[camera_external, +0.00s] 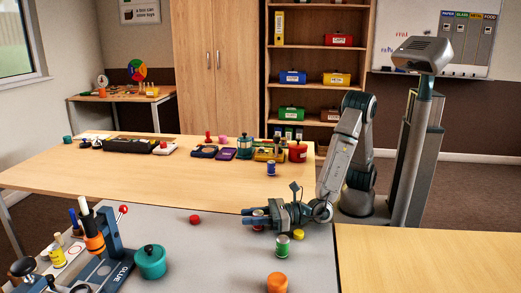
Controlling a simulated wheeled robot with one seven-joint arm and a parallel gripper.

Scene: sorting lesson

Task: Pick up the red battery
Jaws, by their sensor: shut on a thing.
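My gripper (250,217) reaches left, low over the grey mat (208,262), and is shut on a small upright cylinder. The cylinder (258,213) shows reddish at its top between the fingers and looks like the red battery. The fingers hide most of its middle, and a dark reddish part shows just below them. I cannot tell whether its lower end touches the mat.
A green-and-white can (282,246), a yellow piece (298,234) and an orange cylinder (277,282) stand near my gripper. A red piece (195,219) lies to the left. A teal pot (150,263) stands front left. A blue battery (271,169) stands on the wooden table (180,175).

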